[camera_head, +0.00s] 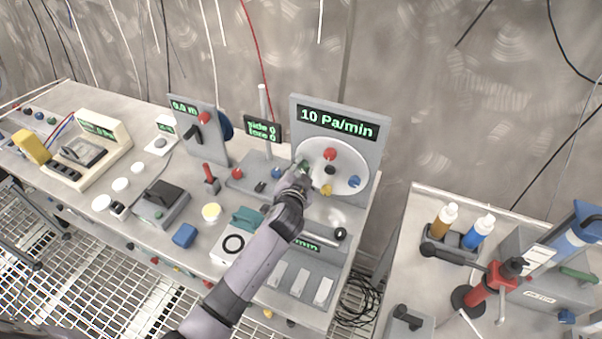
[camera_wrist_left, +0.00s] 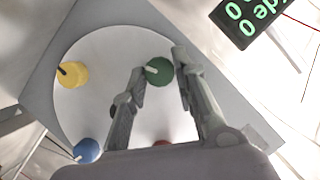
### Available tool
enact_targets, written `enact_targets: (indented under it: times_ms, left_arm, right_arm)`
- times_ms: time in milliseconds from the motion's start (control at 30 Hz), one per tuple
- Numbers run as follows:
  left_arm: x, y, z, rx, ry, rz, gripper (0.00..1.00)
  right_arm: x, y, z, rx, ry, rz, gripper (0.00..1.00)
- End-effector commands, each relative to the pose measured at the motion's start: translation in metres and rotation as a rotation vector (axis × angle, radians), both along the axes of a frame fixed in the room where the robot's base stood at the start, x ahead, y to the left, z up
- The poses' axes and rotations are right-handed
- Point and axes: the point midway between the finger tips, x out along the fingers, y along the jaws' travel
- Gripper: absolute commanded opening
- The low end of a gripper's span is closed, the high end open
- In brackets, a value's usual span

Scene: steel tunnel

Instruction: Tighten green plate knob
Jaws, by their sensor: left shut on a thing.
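The white round plate (camera_head: 348,163) stands upright on a grey panel under a display reading 10 Pa/min. It carries a red knob (camera_head: 330,154), a blue knob (camera_head: 354,181), a yellow knob (camera_head: 326,190) and a dark centre. The green knob (camera_head: 303,163) is at the plate's left side, partly hidden by my left gripper (camera_head: 300,173). In the left wrist view, the fingers of my left gripper (camera_wrist_left: 161,67) are on either side of the green knob (camera_wrist_left: 159,71), shut on it. The yellow (camera_wrist_left: 73,75) and blue (camera_wrist_left: 88,150) knobs are clear of the fingers. My right gripper is out of view.
A small display post (camera_head: 262,129) stands just left of the plate panel. A red lever (camera_head: 209,174), a teal-handled box (camera_head: 240,222) and a blue block (camera_head: 185,235) are on the bench near my left arm. A second table (camera_head: 425,197) with bottles is on the right.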

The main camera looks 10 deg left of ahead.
Motion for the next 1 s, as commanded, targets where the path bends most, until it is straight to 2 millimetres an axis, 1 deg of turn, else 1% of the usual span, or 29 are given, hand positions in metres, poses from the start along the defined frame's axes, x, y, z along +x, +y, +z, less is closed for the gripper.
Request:
enact_targets:
  times_ms: [33,100,400,633,1000]
  left_arm:
    - [0.0,-0.001,-0.006,0.037,-0.008,0.0,0.0]
    - [-0.001,-0.001,-0.006,0.095,-0.018,0.001,0.0]
    - [-0.001,-0.002,-0.006,0.287,-0.055,-0.001,0.0]
    - [-0.001,-0.003,-0.005,0.362,-0.07,-0.001,0.0]
    - [-0.001,-0.003,-0.003,0.386,-0.074,-0.002,0.0]
  right_arm:
    - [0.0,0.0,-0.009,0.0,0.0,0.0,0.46]
    - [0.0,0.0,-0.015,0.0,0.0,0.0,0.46]
    - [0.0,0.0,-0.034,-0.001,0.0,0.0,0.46]
    - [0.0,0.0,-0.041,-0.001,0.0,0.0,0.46]
    - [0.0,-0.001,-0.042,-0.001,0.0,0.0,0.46]
